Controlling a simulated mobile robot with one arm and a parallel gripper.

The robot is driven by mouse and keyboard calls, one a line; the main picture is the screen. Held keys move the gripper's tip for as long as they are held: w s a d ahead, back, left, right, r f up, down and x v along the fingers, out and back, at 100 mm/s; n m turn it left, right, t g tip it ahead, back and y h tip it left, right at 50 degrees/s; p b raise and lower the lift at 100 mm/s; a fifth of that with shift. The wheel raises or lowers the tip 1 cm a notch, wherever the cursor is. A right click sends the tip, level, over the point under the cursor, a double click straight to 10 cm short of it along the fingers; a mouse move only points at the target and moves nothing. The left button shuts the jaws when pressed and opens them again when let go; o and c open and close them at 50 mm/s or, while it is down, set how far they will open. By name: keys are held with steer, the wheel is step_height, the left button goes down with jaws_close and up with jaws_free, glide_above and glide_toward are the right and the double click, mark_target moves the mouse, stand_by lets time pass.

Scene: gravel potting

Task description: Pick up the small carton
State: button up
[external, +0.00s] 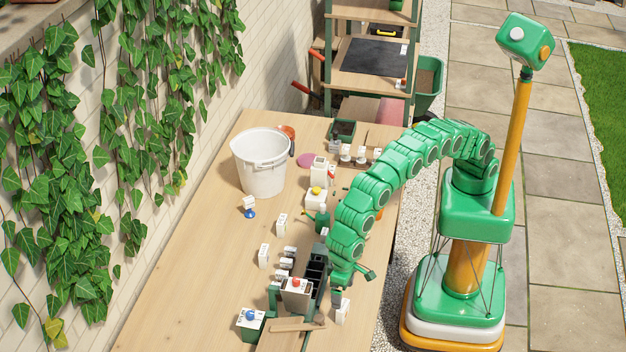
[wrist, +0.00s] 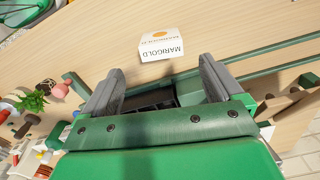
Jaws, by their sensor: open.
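In the wrist view a small white carton (wrist: 161,46) with an orange dot and the word MARIGOLD lies just beyond my fingertips, apart from them. My gripper (wrist: 160,82) is open, with its two grey fingers spread and nothing between them but a dark box behind. In the external view my gripper (external: 337,295) hangs low at the near end of the table. A small white carton (external: 343,311) stands there beside it, partly overlapped by the gripper. Several other small white cartons (external: 264,256) stand further left, so I cannot be sure which one is meant.
The wooden table (external: 190,270) is bare on its left side. A white bucket (external: 261,172) stands at the back. A green plant (wrist: 33,102) shows at the wrist view's left.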

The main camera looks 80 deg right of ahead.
mark_target(345, 304)
steer(key=shift+s+a+f, duration=0.25)
steer(key=shift+a+f, duration=0.1)
steer(key=shift+a, duration=0.05)
steer(key=shift+d+f, duration=0.15)
steer(key=shift+f, duration=1.75)
steer(key=shift+d+f, duration=0.1)
steer(key=shift+f, duration=1.8)
steer(key=c, duration=1)
steer(key=shift+r, duration=0.1)
steer(key=shift+c, duration=0.2)
steer(key=shift+w, duration=0.1)
steer(key=shift+r, duration=1.6)
steer(key=shift+s+d+r, duration=0.25)
steer(key=shift+d+r, duration=0.1)
steer(key=shift+r, duration=0.1)
steer(key=s+d+r, duration=0.7)
steer(key=d+r, duration=0.2)
steer(key=d, duration=0.2)
